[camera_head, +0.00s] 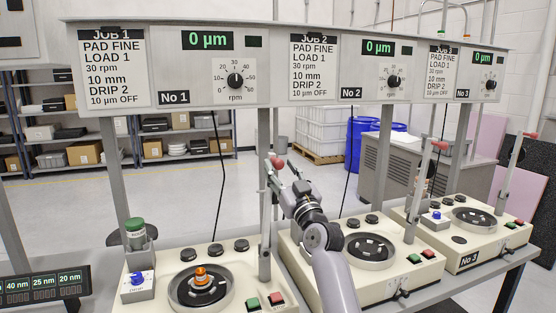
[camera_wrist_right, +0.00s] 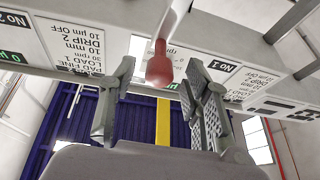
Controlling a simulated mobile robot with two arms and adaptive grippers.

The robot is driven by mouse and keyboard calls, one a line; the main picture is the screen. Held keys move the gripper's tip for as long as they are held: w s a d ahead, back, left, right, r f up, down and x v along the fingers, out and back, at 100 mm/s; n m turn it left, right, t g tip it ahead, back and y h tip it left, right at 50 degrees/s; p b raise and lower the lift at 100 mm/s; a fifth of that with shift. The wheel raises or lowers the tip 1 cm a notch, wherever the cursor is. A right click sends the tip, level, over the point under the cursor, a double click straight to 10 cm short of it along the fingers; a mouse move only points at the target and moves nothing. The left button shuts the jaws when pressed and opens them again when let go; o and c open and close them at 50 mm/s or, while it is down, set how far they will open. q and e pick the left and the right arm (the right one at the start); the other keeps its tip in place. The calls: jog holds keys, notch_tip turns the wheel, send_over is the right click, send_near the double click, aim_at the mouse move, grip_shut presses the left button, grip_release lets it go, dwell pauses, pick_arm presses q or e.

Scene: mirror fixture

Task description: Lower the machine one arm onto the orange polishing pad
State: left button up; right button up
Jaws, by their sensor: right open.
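Machine one (camera_head: 150,295) stands at the lower left under the No 1 sign. Its round platter carries an orange pad piece (camera_head: 201,272) in the middle. The machine one arm (camera_head: 264,215) stands upright at the machine's right side, with a red knob (camera_head: 278,163) at its top. My right gripper (camera_head: 285,175) is raised beside that knob. In the right wrist view the red knob (camera_wrist_right: 159,68) shows between and beyond the open fingers (camera_wrist_right: 158,100), apparently without contact. My left gripper is not in view.
Machine two (camera_head: 369,249) and machine three (camera_head: 474,218) stand to the right, their arms also upright with red knobs. A sign panel (camera_head: 270,65) runs above the machines. A green-capped bottle (camera_head: 136,231) stands at machine one's back left corner.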

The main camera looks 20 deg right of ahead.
jog(key=shift+x, duration=1.2)
